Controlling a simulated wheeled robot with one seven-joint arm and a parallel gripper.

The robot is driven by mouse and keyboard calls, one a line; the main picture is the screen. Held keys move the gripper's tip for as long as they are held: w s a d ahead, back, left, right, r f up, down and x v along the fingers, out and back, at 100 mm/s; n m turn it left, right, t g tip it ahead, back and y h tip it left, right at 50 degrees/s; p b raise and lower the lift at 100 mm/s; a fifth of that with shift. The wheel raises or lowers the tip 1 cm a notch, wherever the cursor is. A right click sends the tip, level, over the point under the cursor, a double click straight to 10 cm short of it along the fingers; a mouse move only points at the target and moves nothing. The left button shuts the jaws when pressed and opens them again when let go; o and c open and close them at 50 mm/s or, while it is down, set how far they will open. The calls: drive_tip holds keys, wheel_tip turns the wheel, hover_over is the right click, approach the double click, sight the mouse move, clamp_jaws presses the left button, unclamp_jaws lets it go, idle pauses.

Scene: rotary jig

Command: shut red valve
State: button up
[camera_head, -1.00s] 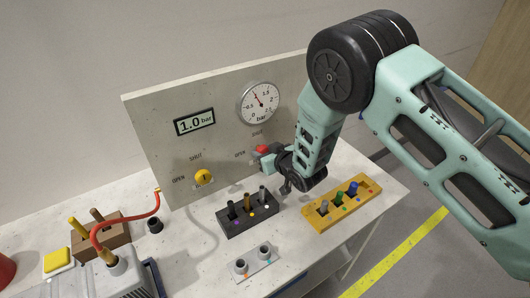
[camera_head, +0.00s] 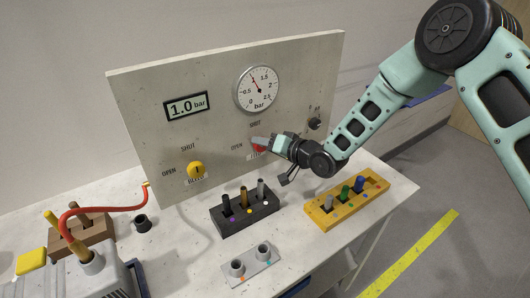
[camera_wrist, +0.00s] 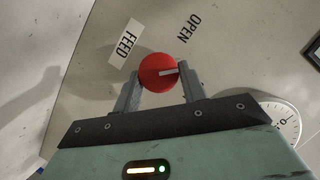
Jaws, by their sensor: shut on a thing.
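The red valve (camera_head: 260,149) is a round knob on the upright panel, below the pressure gauge, with OPEN at its left and SHUT above. In the wrist view the red knob (camera_wrist: 156,76) sits between my two fingertips, the FEED label (camera_wrist: 125,43) and OPEN label (camera_wrist: 188,28) beside it. Its white pointer reaches right, between the OPEN direction and the gauge side, at neither. My gripper (camera_head: 268,144) is shut on the knob, one finger on each side (camera_wrist: 160,80). In the head view my gripper partly hides the knob and its FEED label.
A yellow valve (camera_head: 196,170) marked BLEED is left of it on the panel (camera_head: 140,110). The display (camera_head: 188,106) reads 1.0 bar. A black knob (camera_head: 315,124) sits right of my gripper. Below stand a dark tool block (camera_head: 245,222) and a yellow block (camera_head: 325,215).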

drive_tip(key=m+y+b, duration=0.1)
drive_tip(key=m+b, duration=0.1)
drive_tip(key=m+y+b, duration=0.1)
drive_tip(key=m+b, duration=0.1)
drive_tip(key=f+m+y+b, duration=0.1)
drive_tip(key=m+b, duration=0.2)
drive_tip(key=shift+w+d+y, duration=0.1)
drive_tip(key=shift+d+y, duration=0.1)
drive_tip(key=shift+y, duration=0.1)
drive_tip(key=shift+r+m, duration=0.1)
drive_tip(key=shift+m, duration=0.2)
drive_tip(key=o, duration=1)
drive_tip(key=shift+c, duration=0.2)
drive_tip(key=b+v, duration=0.1)
drive_tip(key=v, duration=0.6)
drive_tip(key=shift+s+d+b, duration=0.15)
drive_tip(key=shift+s+b, duration=0.05)
drive_tip(key=shift+b, duration=0.2)
